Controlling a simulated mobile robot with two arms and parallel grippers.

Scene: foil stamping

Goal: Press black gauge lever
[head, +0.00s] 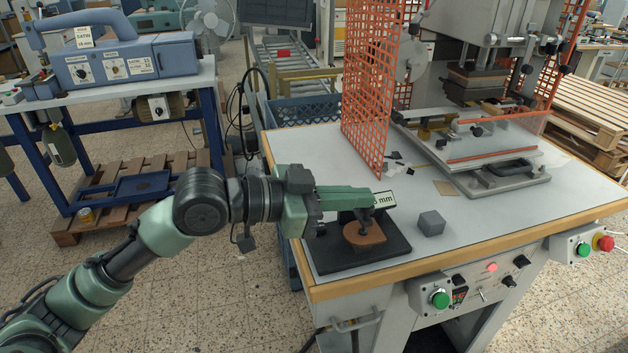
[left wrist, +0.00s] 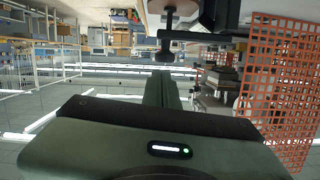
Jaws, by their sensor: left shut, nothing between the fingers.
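The gauge stands on a black base plate (head: 336,256) at the table's near left corner. Its light display (head: 384,199) reads "5 mm" in part; my gripper hides the rest. A brown leather piece (head: 364,236) lies under the gauge's dark foot. My left gripper (head: 368,199) is shut and empty, level beside the gauge's upper part; I cannot tell whether it touches. The black lever cannot be made out in the head view. In the left wrist view my shut fingers (left wrist: 162,84) point toward a dark stem with a round foot (left wrist: 166,54). My right gripper is out of view.
A grey cube (head: 431,223) sits right of the base plate. An orange mesh guard (head: 372,85) stands behind it, beside the stamping press (head: 480,150). Small dark pieces lie near the guard. Control boxes with buttons (head: 440,299) are on the table's front. The table's middle is mostly clear.

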